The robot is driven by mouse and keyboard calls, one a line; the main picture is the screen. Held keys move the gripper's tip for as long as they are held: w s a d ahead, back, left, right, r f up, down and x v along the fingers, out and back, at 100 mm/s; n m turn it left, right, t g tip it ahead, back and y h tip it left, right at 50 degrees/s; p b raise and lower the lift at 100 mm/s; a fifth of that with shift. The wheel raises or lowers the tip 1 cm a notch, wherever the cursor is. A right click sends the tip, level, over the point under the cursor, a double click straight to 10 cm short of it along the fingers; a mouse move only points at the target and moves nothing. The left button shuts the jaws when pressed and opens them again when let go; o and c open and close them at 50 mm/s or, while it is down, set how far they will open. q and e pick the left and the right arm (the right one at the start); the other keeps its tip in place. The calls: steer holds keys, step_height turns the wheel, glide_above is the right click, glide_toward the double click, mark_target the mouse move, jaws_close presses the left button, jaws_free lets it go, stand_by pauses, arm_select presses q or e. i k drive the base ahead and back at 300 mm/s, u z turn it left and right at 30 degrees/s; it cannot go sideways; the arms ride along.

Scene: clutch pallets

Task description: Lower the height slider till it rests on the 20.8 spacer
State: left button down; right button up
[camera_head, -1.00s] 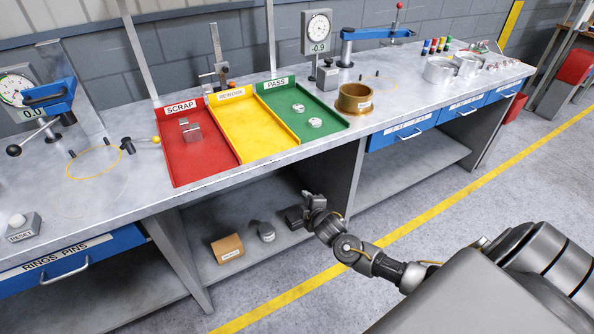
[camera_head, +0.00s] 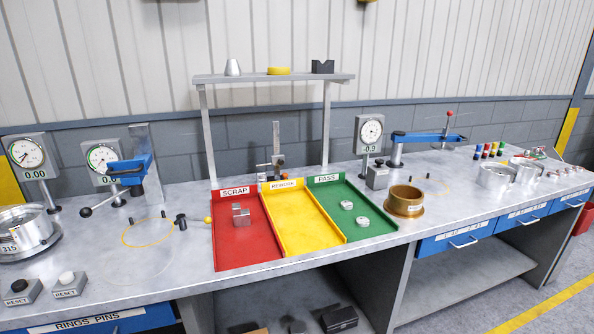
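A height gauge with an upright scale (camera_head: 276,140) stands on the bench behind the yellow tray. Its slider (camera_head: 277,161) appears as a small grey block low on the upright. A small brown-orange piece (camera_head: 287,168) sits close beside it. I cannot tell whether the slider touches anything, and no 20.8 marking is readable, so I cannot pick out the spacer. Neither of my grippers is in view.
Red scrap (camera_head: 245,250), yellow (camera_head: 305,236) and green pass (camera_head: 375,232) trays lie in front of the gauge. A shelf (camera_head: 270,78) on posts spans above it. A brass ring (camera_head: 404,201) stands right; dial gauges (camera_head: 370,132) and blue clamps flank the trays.

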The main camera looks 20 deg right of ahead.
mark_target(280, 158)
steer(key=k, duration=0.6)
steer(key=z, duration=0.6)
steer(key=i, duration=1.4)
steer(key=u, duration=0.7)
steer(key=i, duration=0.4)
steer(key=u, duration=0.5)
